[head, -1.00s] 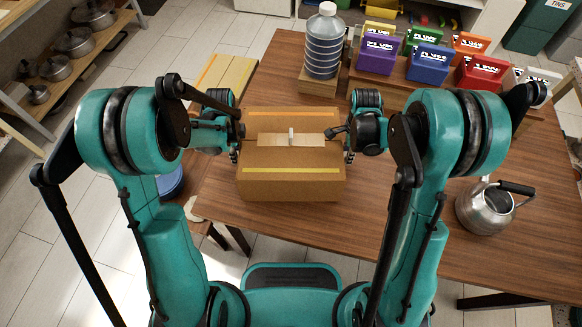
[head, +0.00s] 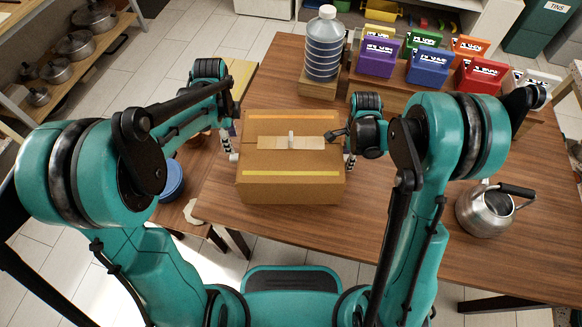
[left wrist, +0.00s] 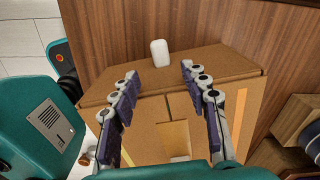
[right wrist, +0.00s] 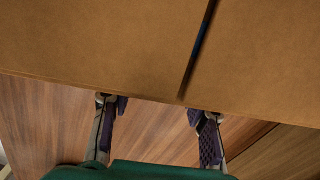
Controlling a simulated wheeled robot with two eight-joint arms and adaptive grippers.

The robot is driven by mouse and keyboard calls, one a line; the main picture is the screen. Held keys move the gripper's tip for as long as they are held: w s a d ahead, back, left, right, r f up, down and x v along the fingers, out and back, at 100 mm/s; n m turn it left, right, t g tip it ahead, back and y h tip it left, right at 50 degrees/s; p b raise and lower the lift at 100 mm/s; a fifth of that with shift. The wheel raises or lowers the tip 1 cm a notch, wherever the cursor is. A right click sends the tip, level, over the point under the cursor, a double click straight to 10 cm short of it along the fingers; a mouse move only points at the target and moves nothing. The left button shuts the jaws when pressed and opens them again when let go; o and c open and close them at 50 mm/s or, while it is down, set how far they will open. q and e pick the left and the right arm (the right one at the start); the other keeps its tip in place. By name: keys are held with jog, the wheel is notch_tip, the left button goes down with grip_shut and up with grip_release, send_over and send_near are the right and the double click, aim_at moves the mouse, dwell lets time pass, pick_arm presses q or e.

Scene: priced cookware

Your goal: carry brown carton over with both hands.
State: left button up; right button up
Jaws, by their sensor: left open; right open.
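The brown carton (head: 290,188), with orange and yellow stripes and a pale strip on top, sits near the left edge of the wooden table. My left gripper (head: 229,148) is beside its left side; in the left wrist view its open fingers (left wrist: 156,78) extend over the carton (left wrist: 150,130), with a white knob (left wrist: 160,53) just beyond the tips and nothing between them. My right gripper (head: 350,150) is at the carton's right side. In the right wrist view its open fingers (right wrist: 155,107) reach the edge of the carton (right wrist: 90,45); contact is unclear.
A steel kettle (head: 486,210) stands at the right. A large water bottle (head: 324,45) and several coloured bins (head: 428,66) stand at the back. A lower wooden bench with a blue item (head: 170,182) lies left. The middle right of the table is clear.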

jog(key=shift+r, duration=0.35)
pick_arm(q)
jog(key=shift+r, duration=0.95)
pick_arm(e)
notch_tip(320, 180, up, 11)
jog(key=shift+r, duration=0.15)
pick_arm(q)
jog(key=s+r+n+t, duration=0.3)
jog(key=s+n, duration=0.4)
jog(key=n, duration=0.2)
jog(key=s+r+n+t, duration=0.4)
jog(key=s+n, duration=0.4)
jog(key=n, duration=0.1)
jog(key=shift+s+d, duration=0.15)
jog(key=shift+s, duration=0.15)
pick_arm(e)
jog(key=s+r+n+t, duration=0.3)
jog(key=s+n, duration=0.4)
jog(key=n, duration=0.2)
jog(key=s+r+n+t, duration=0.4)
jog(key=s+n, duration=0.4)
jog(key=n, duration=0.1)
jog(key=shift+s+a, duration=0.15)
jog(key=shift+s, duration=0.1)
